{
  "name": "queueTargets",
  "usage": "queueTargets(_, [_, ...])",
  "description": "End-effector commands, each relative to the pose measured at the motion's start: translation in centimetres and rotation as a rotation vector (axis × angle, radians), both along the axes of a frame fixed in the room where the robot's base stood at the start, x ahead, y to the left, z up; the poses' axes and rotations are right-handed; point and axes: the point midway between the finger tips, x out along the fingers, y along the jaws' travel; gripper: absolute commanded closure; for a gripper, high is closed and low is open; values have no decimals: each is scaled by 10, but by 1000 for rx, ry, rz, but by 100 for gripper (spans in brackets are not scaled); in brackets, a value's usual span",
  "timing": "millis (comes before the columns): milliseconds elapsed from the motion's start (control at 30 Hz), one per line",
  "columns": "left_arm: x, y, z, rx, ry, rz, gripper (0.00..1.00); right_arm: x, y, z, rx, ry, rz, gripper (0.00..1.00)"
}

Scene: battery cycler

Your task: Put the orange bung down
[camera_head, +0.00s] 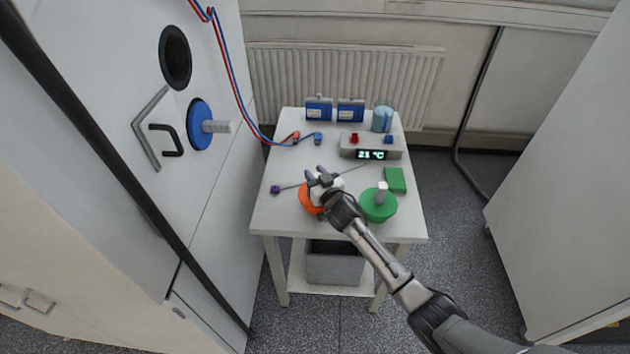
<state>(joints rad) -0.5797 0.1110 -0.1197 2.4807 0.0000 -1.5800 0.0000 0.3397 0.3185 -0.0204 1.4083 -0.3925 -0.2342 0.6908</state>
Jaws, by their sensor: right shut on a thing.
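The orange bung (307,200) is at the front left of the small white table (272,217), partly hidden by my right gripper. My right gripper (319,187) reaches in from the lower right and is shut on the orange bung. Whether the bung touches the table top or is held just above it, I cannot tell. My left gripper is not in view.
A green bung (378,204) stands close to the right of my gripper, with a green block (395,180) behind it. A display unit (370,148), two blue boxes (319,109) and a blue cylinder (382,119) stand farther back. A purple-ended rod (276,189) lies left. A blue bung (201,124) sits in the cabinet wall.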

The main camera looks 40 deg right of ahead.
Motion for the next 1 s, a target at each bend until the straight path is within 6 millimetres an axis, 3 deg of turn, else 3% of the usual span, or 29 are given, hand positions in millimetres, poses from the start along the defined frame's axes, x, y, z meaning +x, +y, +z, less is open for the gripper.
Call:
queueTargets(133, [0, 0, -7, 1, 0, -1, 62, 0, 0, -18, 2, -2, 0, 100])
queueTargets(567, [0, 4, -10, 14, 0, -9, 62, 0, 0, -22, 0, -3, 0, 100])
queueTargets(600, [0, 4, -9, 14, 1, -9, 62, 0, 0, -22, 1, 0, 0, 67])
queueTargets(833, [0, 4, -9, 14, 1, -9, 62, 0, 0, -22, 0, 0, 0, 45])
queueTargets(1000, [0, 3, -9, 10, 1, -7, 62, 0, 0, -22, 0, 0, 0, 44])
